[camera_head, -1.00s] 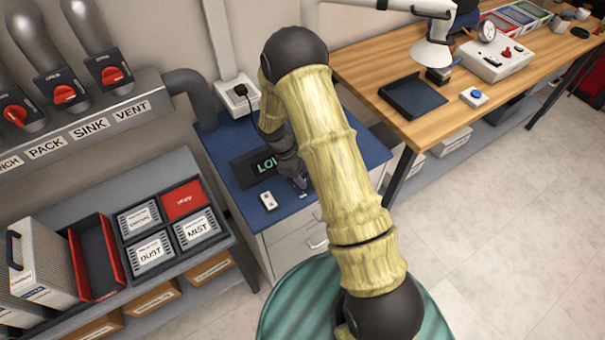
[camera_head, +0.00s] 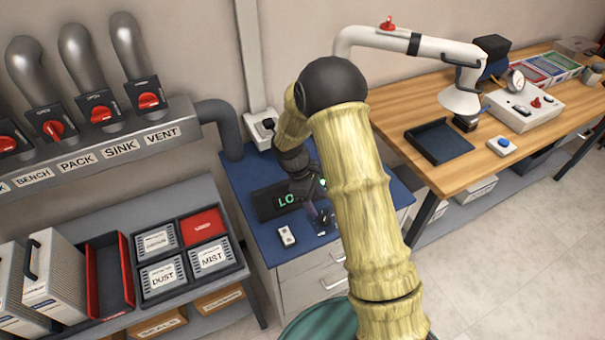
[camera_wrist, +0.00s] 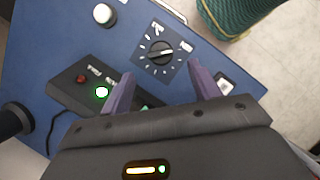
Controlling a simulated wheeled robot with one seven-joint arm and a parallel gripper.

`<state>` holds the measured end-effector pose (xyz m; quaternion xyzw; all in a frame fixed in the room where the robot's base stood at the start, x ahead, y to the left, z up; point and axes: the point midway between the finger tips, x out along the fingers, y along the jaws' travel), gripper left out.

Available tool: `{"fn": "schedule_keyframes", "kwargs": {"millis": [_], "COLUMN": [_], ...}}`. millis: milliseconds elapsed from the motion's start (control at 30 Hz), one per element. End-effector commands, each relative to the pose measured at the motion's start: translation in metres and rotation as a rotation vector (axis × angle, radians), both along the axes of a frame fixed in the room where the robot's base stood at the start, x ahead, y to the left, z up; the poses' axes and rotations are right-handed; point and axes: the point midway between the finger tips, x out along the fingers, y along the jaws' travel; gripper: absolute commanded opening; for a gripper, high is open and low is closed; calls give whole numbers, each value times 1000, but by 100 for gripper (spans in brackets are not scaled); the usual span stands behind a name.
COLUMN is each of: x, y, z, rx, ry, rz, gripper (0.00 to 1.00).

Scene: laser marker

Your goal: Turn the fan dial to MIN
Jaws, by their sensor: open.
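The dial shows beyond and between the fingertips, with nothing held. In the head view my gripper (camera_head: 321,214) is low over the blue cabinet top (camera_head: 262,228), and my arm hides part of that area.
The wrist view shows a lit green button (camera_wrist: 101,92) and a white round knob (camera_wrist: 103,14). A wooden bench (camera_head: 470,170) stands right.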

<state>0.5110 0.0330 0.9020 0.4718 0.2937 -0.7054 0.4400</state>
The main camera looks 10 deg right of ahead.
Motion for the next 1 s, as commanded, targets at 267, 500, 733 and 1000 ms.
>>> {"fn": "schedule_keyframes", "kwargs": {"millis": [267,500,733,1000], "x": [10,18,19,19], "y": [20,35,39,39], "z": [52,91,104,104], "rx": [2,1,1,1], "ry": [-5,-3,-1,-1], "rz": [2,3,2,2], "gripper": [62,62,62,62]}}
